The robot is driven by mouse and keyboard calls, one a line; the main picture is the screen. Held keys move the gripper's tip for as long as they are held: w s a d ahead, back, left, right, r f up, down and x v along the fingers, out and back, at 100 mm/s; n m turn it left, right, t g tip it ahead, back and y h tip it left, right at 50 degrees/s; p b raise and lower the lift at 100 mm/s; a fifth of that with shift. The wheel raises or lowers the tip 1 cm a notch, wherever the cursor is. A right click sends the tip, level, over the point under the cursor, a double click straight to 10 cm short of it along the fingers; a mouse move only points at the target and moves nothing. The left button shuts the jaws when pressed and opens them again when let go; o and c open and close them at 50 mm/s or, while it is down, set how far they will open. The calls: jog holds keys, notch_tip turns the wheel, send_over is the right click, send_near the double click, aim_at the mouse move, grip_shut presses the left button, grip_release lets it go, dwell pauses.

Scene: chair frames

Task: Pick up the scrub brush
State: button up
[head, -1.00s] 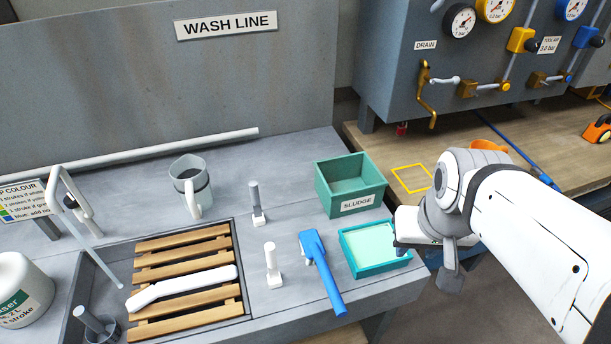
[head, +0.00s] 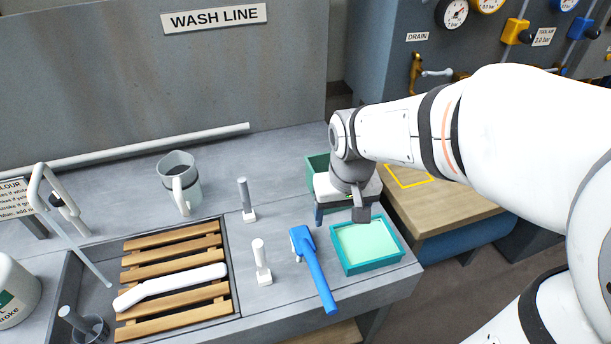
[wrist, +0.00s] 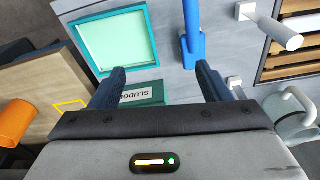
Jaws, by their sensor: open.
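A blue long-handled tool (head: 316,268), which looks like the scrub brush, lies with its head at a small post and its handle toward the counter's front edge. In the wrist view the blue tool (wrist: 194,38) shows ahead, right of centre. No bristles are visible.
A teal tray (head: 398,254) of pale green liquid sits right of the blue tool. The sludge bin (head: 317,168) is partly hidden behind my gripper. White-based posts (head: 261,262) and a grey jug (head: 180,182) stand to the left. The slatted rack (head: 170,258) lies over the sink.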

jog(key=n+g, duration=0.1)
jog(key=n, duration=0.1)
send_over(304, 240)
jog(key=f, duration=0.8)
jog(key=shift+w+d+b, duration=0.3)
jog(key=shift+d+b, duration=0.05)
jog(key=shift+d, duration=0.05)
jog(key=f, duration=0.8)
jog(key=shift+s+a+p, duration=0.35)
jog(key=shift+a, duration=0.05)
jog(key=shift+r, duration=0.1)
jog(key=c, duration=1.2)
jog(key=r, duration=0.9)
jog(key=shift+w+a+r, duration=0.1)
jog(key=shift+w+r, duration=0.15)
jog(key=shift+r, duration=0.15)
jog(key=shift+c, duration=0.2)
jog(key=w+a+f+p, duration=0.2)
jog(key=w+p, duration=0.4)
jog(key=w, duration=0.1)
jog(key=shift+f+b, duration=1.85)
jog(key=shift+f, duration=1.5)
